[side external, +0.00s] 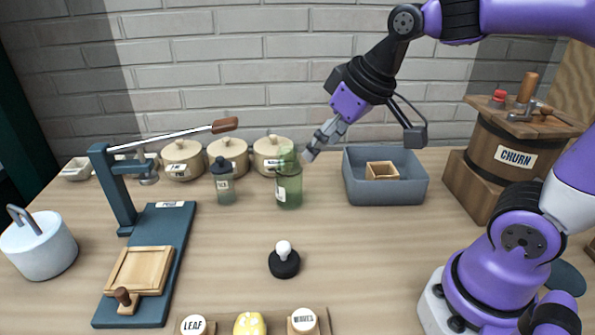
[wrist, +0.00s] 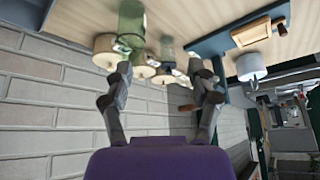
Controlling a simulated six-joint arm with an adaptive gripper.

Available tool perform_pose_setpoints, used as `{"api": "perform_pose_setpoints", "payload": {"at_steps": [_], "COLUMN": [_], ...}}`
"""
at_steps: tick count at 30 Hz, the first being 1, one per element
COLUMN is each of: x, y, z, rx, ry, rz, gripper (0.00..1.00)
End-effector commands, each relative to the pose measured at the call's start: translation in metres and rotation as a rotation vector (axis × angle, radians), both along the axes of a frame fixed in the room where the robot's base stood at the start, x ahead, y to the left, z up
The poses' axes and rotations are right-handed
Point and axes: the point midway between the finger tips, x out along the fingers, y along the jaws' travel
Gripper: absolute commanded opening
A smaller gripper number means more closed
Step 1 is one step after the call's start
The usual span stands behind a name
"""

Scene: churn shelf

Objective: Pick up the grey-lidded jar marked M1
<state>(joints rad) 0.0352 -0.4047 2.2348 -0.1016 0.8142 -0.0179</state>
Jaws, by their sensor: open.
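A small grey-green jar with a dark grey lid (side external: 225,182) stands upright on the table, left of centre in the side view. Its pale label is too small to read surely. A taller green see-through jar (side external: 288,188) with a pale label stands to its right; it also shows at the top of the wrist view (wrist: 131,20). My gripper (side external: 310,152) is open and empty, tilted down to the left, close to the top right of the tall jar in the side view. Its spread fingers show in the wrist view (wrist: 163,80). Depth between gripper and jar is unclear.
Several cream lidded pots (side external: 228,155) line the back wall. A blue press (side external: 180,235) with a long lever stands left, a blue-grey bin (side external: 385,190) right, the churn (side external: 515,155) beyond. A dark stamp (side external: 284,264) stands in front; bare table surrounds it.

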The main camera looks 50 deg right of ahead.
Motion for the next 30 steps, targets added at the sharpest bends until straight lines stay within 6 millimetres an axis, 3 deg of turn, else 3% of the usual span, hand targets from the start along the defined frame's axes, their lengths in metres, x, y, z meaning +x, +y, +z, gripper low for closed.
{"api": "perform_pose_setpoints", "payload": {"at_steps": [1,6,9,12,16,30], "x": [0.025,0.105,0.143,0.168,0.185,0.214], "y": [0.001,0.007,0.008,0.009,0.009,0.023], "z": [-0.003,-0.023,-0.045,-0.064,-0.079,-0.130], "rx": [0.009,0.053,0.081,0.105,0.124,0.130], "ry": [0.009,-0.001,-0.010,-0.018,-0.024,-0.023], "rz": [0.020,0.098,0.135,0.161,0.178,0.185], "gripper": [0.67,0.67,0.67,0.67,0.67,0.67]}}
